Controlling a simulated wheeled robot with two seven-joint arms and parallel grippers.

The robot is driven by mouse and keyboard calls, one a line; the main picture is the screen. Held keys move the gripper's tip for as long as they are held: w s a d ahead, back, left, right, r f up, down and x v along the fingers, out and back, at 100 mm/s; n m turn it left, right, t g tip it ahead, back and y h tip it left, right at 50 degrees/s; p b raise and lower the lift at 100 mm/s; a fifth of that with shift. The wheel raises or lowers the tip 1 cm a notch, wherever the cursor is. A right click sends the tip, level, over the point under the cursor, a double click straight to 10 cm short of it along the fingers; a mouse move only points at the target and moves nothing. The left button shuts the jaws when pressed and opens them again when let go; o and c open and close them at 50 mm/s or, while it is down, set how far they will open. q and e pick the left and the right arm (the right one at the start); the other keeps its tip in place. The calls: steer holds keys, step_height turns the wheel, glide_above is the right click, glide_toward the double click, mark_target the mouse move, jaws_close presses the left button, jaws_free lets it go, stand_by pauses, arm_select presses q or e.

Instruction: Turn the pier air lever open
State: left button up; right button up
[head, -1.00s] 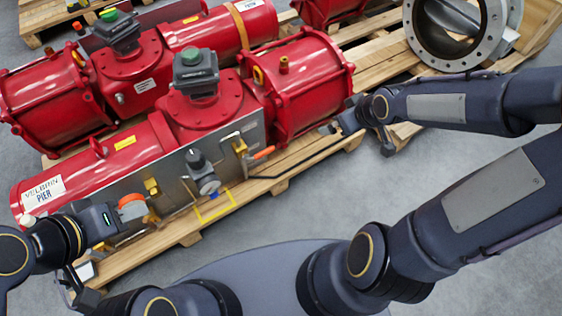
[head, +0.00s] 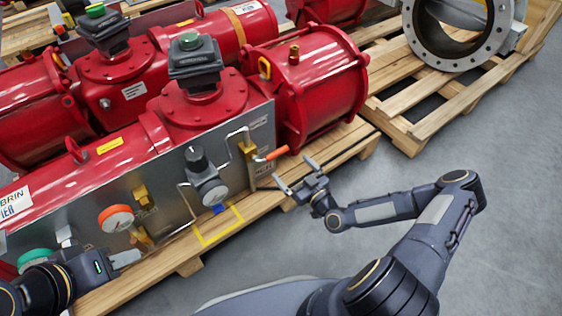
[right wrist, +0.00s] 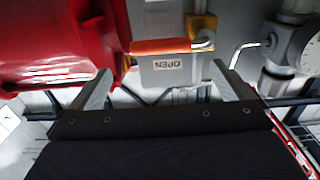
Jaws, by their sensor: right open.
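The orange-handled lever (head: 277,153) sits on a brass valve (head: 248,165) at the right end of the grey panel on the red pier actuator (head: 130,150). The lever's orange handle (right wrist: 160,46) also shows in the right wrist view, lying crosswise above an upside-down "OPEN" plate (right wrist: 167,65). My right gripper (head: 297,174) is open and empty, just right of and below the lever, apart from it. In the right wrist view, its spread fingers (right wrist: 163,84) lie on either side below the handle. My left gripper (head: 125,259) is at the lower left, before the panel; its jaw opening is unclear.
A gauge and regulator (head: 211,190), a yellow frame (head: 220,226) and an orange-rimmed dial (head: 115,218) are left of the lever. The wooden pallet (head: 335,154) sticks out below the panel. A flanged valve (head: 455,62) stands at upper right. Floor right of the pallet is clear.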

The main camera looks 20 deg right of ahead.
mark_target(279, 154)
steer(key=b+x, duration=0.1)
steer(key=x, duration=0.6)
steer(key=shift+s, duration=0.1)
steer(key=c, duration=1.4)
